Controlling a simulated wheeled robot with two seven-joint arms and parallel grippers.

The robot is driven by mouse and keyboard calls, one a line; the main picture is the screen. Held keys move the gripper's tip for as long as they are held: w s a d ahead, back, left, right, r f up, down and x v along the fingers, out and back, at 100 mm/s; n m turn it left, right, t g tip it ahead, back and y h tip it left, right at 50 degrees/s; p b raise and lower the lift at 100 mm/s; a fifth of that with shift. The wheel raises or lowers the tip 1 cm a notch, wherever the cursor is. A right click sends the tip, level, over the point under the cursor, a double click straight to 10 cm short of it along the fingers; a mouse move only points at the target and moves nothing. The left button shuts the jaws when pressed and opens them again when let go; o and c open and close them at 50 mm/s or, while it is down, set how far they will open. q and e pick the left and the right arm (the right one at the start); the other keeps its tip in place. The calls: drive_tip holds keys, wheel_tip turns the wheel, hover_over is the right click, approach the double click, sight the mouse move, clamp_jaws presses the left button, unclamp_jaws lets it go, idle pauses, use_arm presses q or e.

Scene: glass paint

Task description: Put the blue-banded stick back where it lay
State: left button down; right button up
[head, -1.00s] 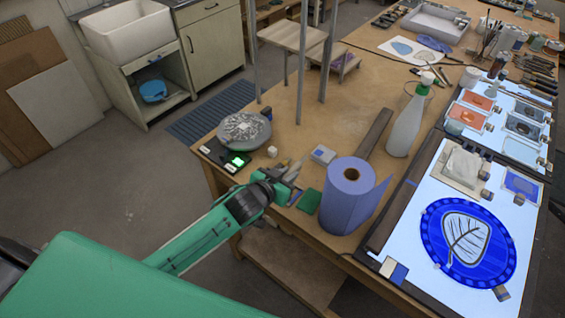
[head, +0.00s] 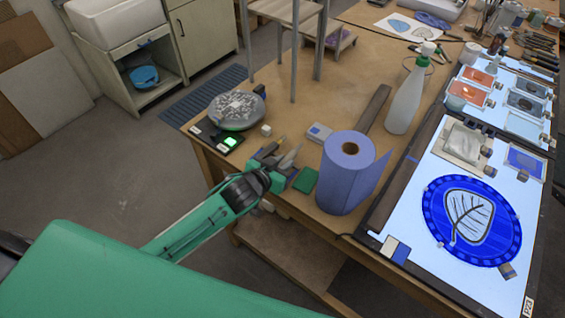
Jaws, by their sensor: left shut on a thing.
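My left gripper (head: 283,168) is shut at the near left edge of the wooden table, just left of the green pad. A thin tan stick (head: 281,143) and a pale pointed piece (head: 291,156) show at its fingertips. The fingers hide most of what they hold, and no blue band can be made out. I cannot tell whether the held stick touches the table. My right gripper is not in view.
A green pad (head: 305,180) and a blue paper roll (head: 345,185) stand close to the right of the gripper.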

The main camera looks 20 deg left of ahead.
use_arm(q)
drive_tip(key=shift+r+p, duration=0.1)
drive_tip(key=shift+p, duration=0.2)
drive_tip(key=shift+f, duration=0.4)
idle(0.5)
drive_tip(key=shift+f, duration=0.3)
idle(0.4)
drive_tip(key=c, duration=1.2)
unclamp_jaws()
drive_tip(key=shift+s, duration=0.1)
